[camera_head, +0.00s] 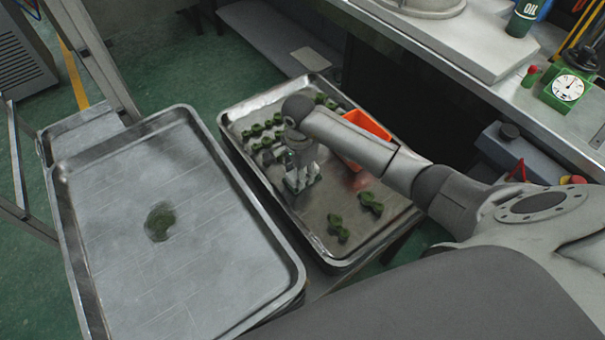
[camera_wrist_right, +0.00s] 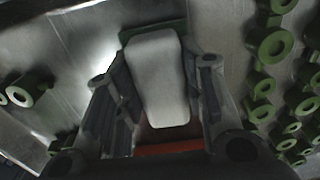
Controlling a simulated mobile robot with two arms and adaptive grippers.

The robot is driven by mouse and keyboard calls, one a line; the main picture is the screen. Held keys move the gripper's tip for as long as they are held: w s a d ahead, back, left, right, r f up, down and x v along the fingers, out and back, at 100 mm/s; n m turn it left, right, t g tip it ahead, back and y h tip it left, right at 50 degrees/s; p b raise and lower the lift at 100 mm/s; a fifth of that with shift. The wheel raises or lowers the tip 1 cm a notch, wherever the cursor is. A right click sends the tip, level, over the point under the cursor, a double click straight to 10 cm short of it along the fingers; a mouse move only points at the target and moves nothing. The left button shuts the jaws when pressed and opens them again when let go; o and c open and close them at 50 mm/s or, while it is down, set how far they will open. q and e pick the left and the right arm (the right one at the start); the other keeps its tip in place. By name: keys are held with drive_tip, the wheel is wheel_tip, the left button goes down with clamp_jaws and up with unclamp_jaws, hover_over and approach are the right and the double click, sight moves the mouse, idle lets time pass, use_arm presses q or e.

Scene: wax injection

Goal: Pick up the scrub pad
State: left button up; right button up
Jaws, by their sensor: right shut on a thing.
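The scrub pad (camera_wrist_right: 158,85) shows in the right wrist view as a pale block with a green edge, between the two dark fingers. My right gripper (camera_head: 301,168) is shut on it, over the right-hand metal tray (camera_head: 360,255). In the head view the pad is mostly hidden by the fingers, with some green (camera_head: 293,188) showing at their tips. I cannot tell whether the pad touches the tray. My left gripper is in neither view.
Several green wax parts (camera_head: 338,228) lie on the right-hand tray around the gripper. An orange container (camera_head: 367,124) stands close behind my right arm. The left-hand tray (camera_head: 110,215) holds only a dark green patch (camera_head: 160,222). A workbench (camera_head: 480,62) borders the back right.

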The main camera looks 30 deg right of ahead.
drive_tip(key=shift+r, duration=0.1)
drive_tip(key=shift+r, duration=0.55)
drive_tip(key=s+a+r+b, duration=0.1)
drive_tip(key=s+a+r, duration=0.2)
drive_tip(key=s+r, duration=0.8)
drive_tip(key=s, duration=0.2)
drive_tip(key=shift+s+r+b, duration=0.35)
drive_tip(key=shift+s, duration=0.05)
